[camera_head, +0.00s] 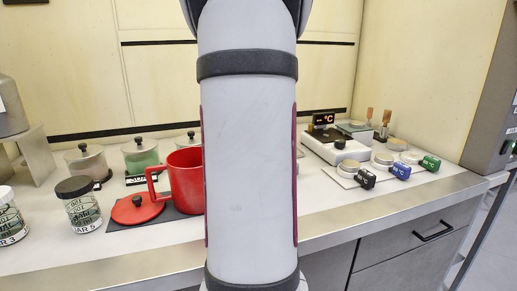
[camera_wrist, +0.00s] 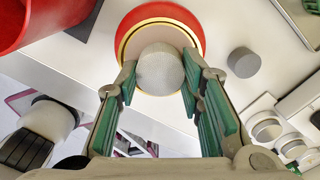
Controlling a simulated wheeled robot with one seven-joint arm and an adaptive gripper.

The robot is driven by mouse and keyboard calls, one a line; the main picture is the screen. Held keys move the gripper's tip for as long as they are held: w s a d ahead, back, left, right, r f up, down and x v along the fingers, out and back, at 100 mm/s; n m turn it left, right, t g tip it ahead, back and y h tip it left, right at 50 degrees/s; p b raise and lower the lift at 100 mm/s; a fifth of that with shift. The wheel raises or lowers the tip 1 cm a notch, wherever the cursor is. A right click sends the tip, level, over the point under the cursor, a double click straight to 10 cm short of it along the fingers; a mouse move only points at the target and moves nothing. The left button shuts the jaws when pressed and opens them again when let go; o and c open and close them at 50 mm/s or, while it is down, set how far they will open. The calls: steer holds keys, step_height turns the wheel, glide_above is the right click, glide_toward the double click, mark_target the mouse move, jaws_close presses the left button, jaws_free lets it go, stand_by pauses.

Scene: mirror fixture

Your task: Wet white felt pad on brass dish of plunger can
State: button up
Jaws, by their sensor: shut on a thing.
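The white felt pad (camera_wrist: 160,68) is a pale round piece between the fingertips of my gripper (camera_wrist: 159,72), which is shut on it. Behind the pad in the wrist view is a round brass dish (camera_wrist: 131,38) with a gold rim, set in a red round body, the plunger can (camera_wrist: 199,24). The pad overlaps the dish; I cannot tell whether it touches the dish or is held above it. In the head view my own arm covers the middle, and the gripper, pad and dish are hidden.
A red mug (camera_head: 185,180) stands beside my arm, with a red lid (camera_head: 137,209) left of it. Labelled jars (camera_head: 80,211) and lidded pots (camera_head: 139,155) stand at left. Round pads with coloured tags (camera_head: 400,170) lie at right. A grey cylinder (camera_wrist: 243,62) is right of the dish.

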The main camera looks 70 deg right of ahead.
steer(key=shift+r+p, duration=2.95)
steer(key=shift+r, duration=0.45)
